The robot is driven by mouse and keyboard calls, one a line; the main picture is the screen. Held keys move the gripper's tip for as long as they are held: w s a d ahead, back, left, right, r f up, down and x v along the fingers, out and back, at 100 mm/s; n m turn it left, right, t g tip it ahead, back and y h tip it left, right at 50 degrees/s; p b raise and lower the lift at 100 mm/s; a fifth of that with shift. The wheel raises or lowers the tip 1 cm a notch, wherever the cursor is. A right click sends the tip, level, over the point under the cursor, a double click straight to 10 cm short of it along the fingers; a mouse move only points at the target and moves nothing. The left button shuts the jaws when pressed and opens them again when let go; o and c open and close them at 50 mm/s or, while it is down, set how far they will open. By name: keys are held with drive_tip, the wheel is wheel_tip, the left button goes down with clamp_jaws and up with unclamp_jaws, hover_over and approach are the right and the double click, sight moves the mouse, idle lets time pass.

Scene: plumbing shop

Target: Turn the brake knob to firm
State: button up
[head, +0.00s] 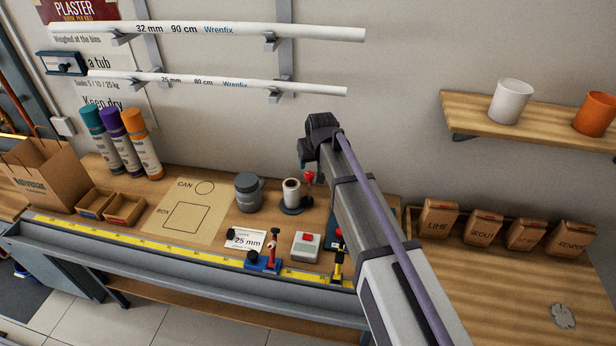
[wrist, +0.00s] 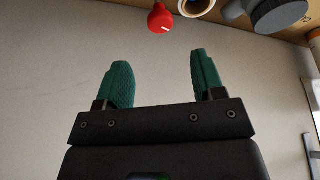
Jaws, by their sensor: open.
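A red knob (head: 309,177), apparently the brake knob, stands beside a white roll (head: 291,190) with a brown core on a dark round base (head: 291,209). In the wrist view the red knob (wrist: 161,18) is at the top edge, with a short white mark on it. No firm marking can be read. My gripper (head: 302,158) has teal fingers and is above the bench, near the knob in the picture. In the wrist view my gripper (wrist: 160,72) is open, with nothing between its fingers. The knob is beyond the fingertips, apart from them.
A grey lidded can (head: 248,192) stands left of the roll. A grey box with a red button (head: 306,247) and a yellow rule (head: 180,248) are in front. Pipes (head: 215,33) hang on the wall. A shelf (head: 540,115) with cups is at right.

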sight(309, 174)
drive_tip(key=b+x, duration=0.7)
drive_tip(key=x, duration=0.2)
drive_tip(key=shift+f, duration=0.1)
drive_tip(key=shift+s, duration=0.1)
